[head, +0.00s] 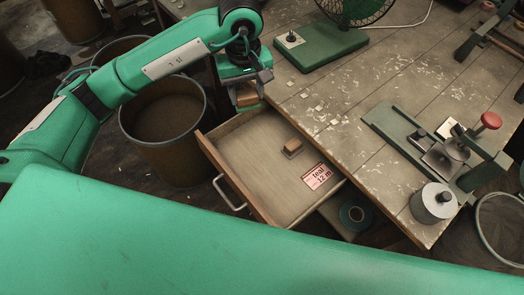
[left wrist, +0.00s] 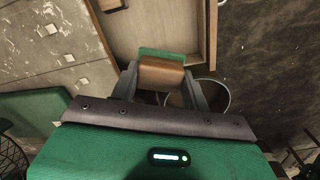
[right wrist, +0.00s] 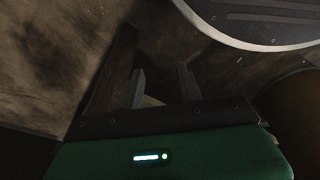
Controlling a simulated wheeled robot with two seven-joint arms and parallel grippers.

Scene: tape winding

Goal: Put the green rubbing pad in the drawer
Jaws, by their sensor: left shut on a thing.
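The green rubbing pad, a tan block with a green face (left wrist: 161,54), is held between the fingers of my left gripper (left wrist: 160,88). In the head view the left gripper (head: 247,94) points down with the pad (head: 246,99) by the drawer's back left edge, apparently above it. The drawer (head: 250,147) is pulled open from the table. Inside it lie a second tan block with a grey base (head: 293,147) and a red and white card (head: 317,176). My right gripper (right wrist: 162,85) shows only in the right wrist view, in shadow, fingers apart with nothing clearly between them.
The wooden table (head: 350,108) carries a green-based fan (head: 320,44), a metal winding device (head: 440,150) and a grey cylinder (head: 433,203), with pale scraps scattered about. A round bin (head: 165,140) stands left of the drawer. A green tape roll (head: 355,215) lies below the table edge.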

